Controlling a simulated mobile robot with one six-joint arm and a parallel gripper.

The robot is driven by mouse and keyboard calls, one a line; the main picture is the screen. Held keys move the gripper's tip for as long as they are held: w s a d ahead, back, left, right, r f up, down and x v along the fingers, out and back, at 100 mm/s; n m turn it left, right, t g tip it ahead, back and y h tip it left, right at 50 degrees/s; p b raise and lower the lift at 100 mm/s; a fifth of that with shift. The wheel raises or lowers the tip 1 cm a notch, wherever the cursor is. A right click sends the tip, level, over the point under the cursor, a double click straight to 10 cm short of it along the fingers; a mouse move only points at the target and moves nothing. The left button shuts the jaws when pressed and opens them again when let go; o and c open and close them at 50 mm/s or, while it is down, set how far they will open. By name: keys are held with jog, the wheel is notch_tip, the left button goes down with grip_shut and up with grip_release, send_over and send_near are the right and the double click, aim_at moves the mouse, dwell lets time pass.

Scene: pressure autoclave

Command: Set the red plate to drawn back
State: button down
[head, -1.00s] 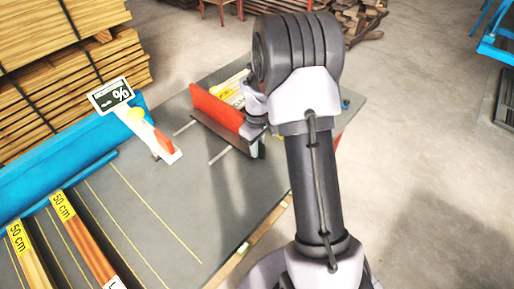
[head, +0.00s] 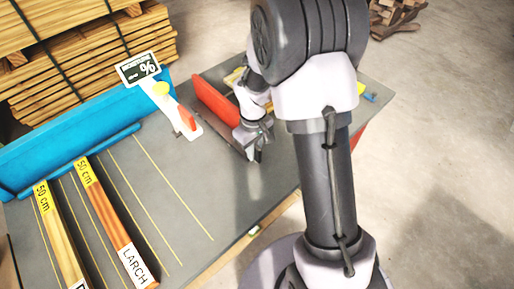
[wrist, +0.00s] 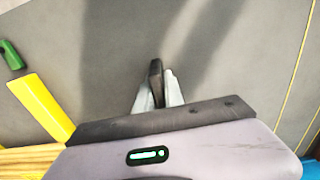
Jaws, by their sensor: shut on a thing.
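The red plate (head: 214,101) stands upright on the grey table, left of my gripper in the head view. A dark strip (head: 224,136) runs along its lower front side. My gripper (head: 258,152) points down at the near right end of the plate. In the wrist view, the two pale fingers of my gripper (wrist: 158,92) are closed on a narrow dark piece (wrist: 155,76). I cannot tell how this piece joins the plate. My wrist hides the right end of the plate in the head view.
A blue rail (head: 80,130) and labelled boards (head: 105,210) are farther left. The wrist view shows a yellow piece (wrist: 42,106) and a green one (wrist: 10,55). Bare grey table lies in front.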

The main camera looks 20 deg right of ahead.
jog(key=c, duration=1.7)
grip_release()
jog(key=shift+a, duration=0.15)
jog(key=shift+c, duration=0.2)
jog(key=o, duration=0.3)
jog(key=shift+s+a, duration=0.1)
jog(key=shift+a, duration=0.1)
jog(key=shift+d, duration=0.1)
notch_tip(320, 180, up, 17)
jog(key=p, duration=0.7)
jog(key=shift+r, duration=0.2)
jog(key=s+a+r+m+t+y+b, duration=0.1)
jog(key=s+a+r+m+t, duration=0.2)
jog(key=s+r, duration=0.3)
jog(key=s+a+r+m+t+y+b, duration=0.1)
jog(key=s+a+r+m, duration=0.4)
jog(key=s, duration=0.8)
jog(key=shift+r+t+b, duration=0.4)
jog(key=shift+r+t, duration=0.15)
jog(key=shift+t, duration=0.35)
